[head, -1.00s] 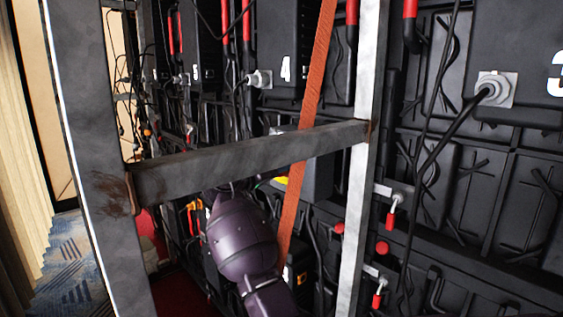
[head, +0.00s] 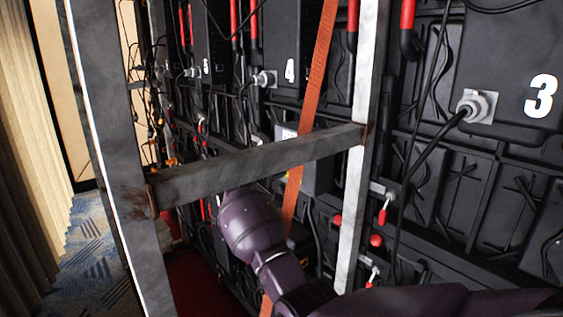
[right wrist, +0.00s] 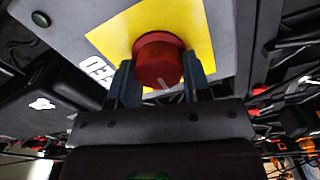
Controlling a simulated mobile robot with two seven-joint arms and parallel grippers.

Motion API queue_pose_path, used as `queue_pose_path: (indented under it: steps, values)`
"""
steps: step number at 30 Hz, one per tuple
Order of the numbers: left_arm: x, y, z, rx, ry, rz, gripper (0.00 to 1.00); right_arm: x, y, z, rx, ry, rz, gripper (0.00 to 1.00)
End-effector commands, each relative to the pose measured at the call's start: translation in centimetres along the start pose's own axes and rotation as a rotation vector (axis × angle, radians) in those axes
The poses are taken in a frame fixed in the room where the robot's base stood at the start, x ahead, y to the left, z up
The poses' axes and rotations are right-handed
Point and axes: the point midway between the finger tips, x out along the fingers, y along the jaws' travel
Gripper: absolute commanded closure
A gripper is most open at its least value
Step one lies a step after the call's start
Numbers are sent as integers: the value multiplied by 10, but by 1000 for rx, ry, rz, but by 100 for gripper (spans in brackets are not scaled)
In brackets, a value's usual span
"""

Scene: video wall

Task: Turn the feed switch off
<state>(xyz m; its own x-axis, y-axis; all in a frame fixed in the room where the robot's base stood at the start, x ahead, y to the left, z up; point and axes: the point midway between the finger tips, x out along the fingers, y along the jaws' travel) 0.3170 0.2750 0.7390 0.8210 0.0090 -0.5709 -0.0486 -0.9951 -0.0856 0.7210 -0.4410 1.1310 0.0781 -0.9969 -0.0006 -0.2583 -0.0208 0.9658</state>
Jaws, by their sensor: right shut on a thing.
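The feed switch is a red round knob (right wrist: 157,58) on a yellow plate (right wrist: 205,30) of a grey box (right wrist: 235,50). White letters ending in "ED" show beside the plate, partly covered. My right gripper (right wrist: 160,82) is shut on the knob, one dark finger on each side. A pale mark shows on the knob's lower right edge. In the head view my purple right arm reaches in from the lower right, and its gripper is hidden behind the crossbar. The grey box (head: 318,172) is partly hidden there by the bar and strap. My left gripper is not in view.
A metal frame with a post (head: 108,150), a crossbar (head: 255,163) and a second post (head: 358,185) stands before the panels. An orange strap (head: 314,85) hangs beside my arm. Black panels with cables fill the right. Carpet (head: 95,265) lies open at left.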

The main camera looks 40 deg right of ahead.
Motion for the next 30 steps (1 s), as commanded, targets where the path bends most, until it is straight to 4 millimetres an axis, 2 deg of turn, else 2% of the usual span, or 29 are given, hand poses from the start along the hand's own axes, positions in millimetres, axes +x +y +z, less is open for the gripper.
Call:
queue_pose_path:
  steps: [15,16,20,30]
  values:
    - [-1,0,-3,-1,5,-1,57,0,0,0,-18,1,1,79]
    - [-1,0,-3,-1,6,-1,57,0,0,0,-18,1,1,51]
    - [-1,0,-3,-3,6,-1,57,0,0,0,-17,1,1,31]
    - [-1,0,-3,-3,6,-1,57,-3,0,0,-16,1,0,30]
